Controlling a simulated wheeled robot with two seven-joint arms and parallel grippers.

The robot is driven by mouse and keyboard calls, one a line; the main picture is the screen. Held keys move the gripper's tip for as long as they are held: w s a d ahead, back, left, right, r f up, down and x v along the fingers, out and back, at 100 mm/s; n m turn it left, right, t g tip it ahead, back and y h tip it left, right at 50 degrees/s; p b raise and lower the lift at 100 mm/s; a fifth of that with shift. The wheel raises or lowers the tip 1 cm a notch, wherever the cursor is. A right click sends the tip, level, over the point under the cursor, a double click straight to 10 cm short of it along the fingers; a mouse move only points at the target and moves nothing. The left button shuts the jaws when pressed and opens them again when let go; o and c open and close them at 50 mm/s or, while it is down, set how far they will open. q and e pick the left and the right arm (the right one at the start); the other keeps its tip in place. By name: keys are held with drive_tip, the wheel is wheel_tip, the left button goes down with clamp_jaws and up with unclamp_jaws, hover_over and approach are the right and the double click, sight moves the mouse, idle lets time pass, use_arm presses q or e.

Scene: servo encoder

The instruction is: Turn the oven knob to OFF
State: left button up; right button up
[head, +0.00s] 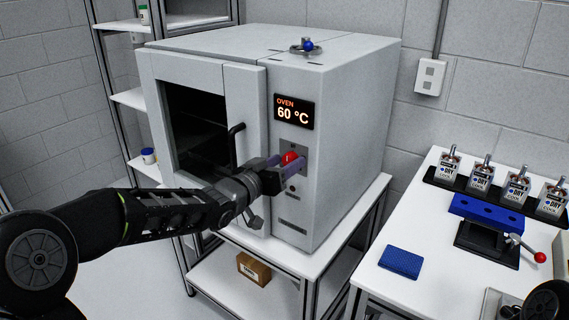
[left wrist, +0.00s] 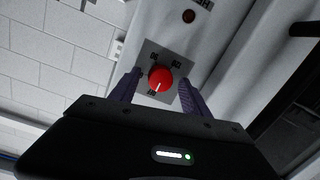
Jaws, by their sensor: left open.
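The oven (head: 345,95) is a large light-grey box on a white stand, and its display reads OVEN 60 °C. The red oven knob (head: 290,158) is on a grey plate below the display. In the left wrist view the fingers (left wrist: 158,88) stand around the knob with gaps visible. My right gripper is not clearly in view.
A black door handle (head: 236,143) is close to my left gripper. A blue-topped part (head: 307,45) sits on the oven. The right table (head: 372,278) holds a blue cloth (head: 400,262), a blue fixture (head: 487,214) and several DRY-labelled items (head: 480,175). A cardboard box (head: 254,268) is on the lower shelf.

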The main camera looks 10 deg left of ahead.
use_arm(q)
drive_tip(key=v, duration=0.7)
drive_tip(key=shift+s, duration=0.4)
drive_tip(key=shift+a, duration=0.15)
drive_tip(key=s+d+f+n+g+y+p, duration=0.1)
drive_tip(key=s+d+f+g, duration=0.2)
drive_tip(key=f, duration=1.1)
drive_tip(key=s+f+n+g+y, duration=0.1)
drive_tip(key=s+f+n+g, duration=0.2)
drive_tip(key=f, duration=1.1)
drive_tip(key=s+d+f+g, duration=0.3)
drive_tip(key=s+f, duration=0.3)
drive_tip(key=s, duration=0.3)
drive_tip(key=s+d+f+g+p, duration=0.1)
drive_tip(key=s+d+f+g, duration=0.2)
drive_tip(key=s+f, duration=0.3)
drive_tip(key=s+d+f+g+p, duration=0.1)
drive_tip(key=s+d+f+g, duration=0.2)
drive_tip(key=s, duration=0.9)
wheel_tip(320, 180, down, 4)
drive_tip(key=shift+s+d+r+m, duration=0.15)
drive_tip(key=shift+s+d+m, duration=0.2)
drive_tip(key=shift+d, duration=0.25)
